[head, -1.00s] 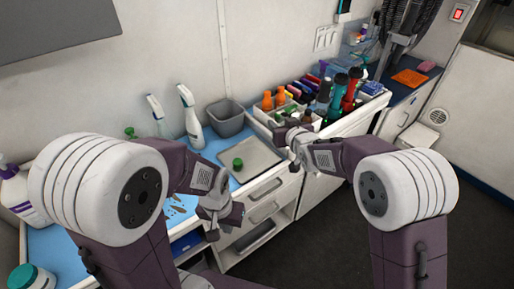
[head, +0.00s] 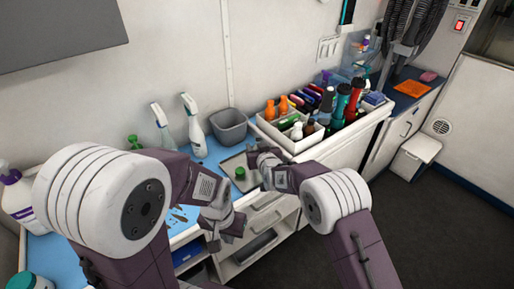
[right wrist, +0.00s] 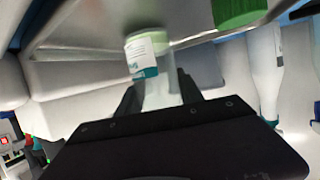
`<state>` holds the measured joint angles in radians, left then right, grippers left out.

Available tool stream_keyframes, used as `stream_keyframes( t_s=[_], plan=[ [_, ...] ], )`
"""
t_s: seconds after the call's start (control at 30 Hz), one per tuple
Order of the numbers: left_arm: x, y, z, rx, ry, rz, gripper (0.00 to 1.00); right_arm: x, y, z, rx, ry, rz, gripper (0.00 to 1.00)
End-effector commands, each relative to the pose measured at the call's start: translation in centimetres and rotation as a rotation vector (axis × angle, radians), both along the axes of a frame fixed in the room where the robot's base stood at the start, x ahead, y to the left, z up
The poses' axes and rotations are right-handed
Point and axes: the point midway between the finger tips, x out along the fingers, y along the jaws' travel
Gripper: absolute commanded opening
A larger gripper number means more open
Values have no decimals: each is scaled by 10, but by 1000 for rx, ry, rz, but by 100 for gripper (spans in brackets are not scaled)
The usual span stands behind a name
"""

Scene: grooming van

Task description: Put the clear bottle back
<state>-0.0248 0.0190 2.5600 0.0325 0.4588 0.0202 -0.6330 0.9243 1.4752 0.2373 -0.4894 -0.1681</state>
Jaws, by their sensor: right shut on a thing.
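The clear bottle (right wrist: 158,88) shows in the right wrist view, see-through with a white and teal label. My right gripper (right wrist: 160,92) is shut on it, with a dark finger on each side. In the head view my right gripper (head: 258,156) is over the right part of the grey tray (head: 232,162). The bottle cannot be made out there. The white organiser (head: 275,138) with several bottles stands just beyond, to the right. My left gripper (head: 238,226) hangs in front of the counter, apart from these things; its jaws are unclear.
A green-capped container (head: 240,173) sits on the tray, close to my right gripper. Spray bottles (head: 194,128) and a grey bin (head: 230,126) stand behind the tray. The organiser is crowded with orange, white, dark, teal and red bottles. Floor to the right is clear.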

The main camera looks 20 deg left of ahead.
Motion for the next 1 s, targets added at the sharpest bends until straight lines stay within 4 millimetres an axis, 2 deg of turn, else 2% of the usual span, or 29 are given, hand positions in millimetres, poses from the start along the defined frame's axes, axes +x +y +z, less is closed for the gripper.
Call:
stream_keyframes(
  t_s=[0.2,0.23,0.3,0.57,0.67,0.77,1.0],
  plan=[
    [0,0,-5,0,0,0,0,0,0,-5,0,0,0,0],
    [0,0,-3,0,0,0,0,0,0,-4,0,0,0,52],
    [0,0,-3,0,0,0,0,0,0,-3,0,0,0,65],
    [0,0,-3,0,0,0,0,0,0,-3,0,0,0,65],
    [0,0,4,0,0,0,0,0,0,5,0,0,0,65],
    [0,0,1,0,0,0,0,-10,-6,6,0,1,0,65],
    [0,0,2,0,0,0,0,-51,-29,23,-1,1,1,65]
  ],
)
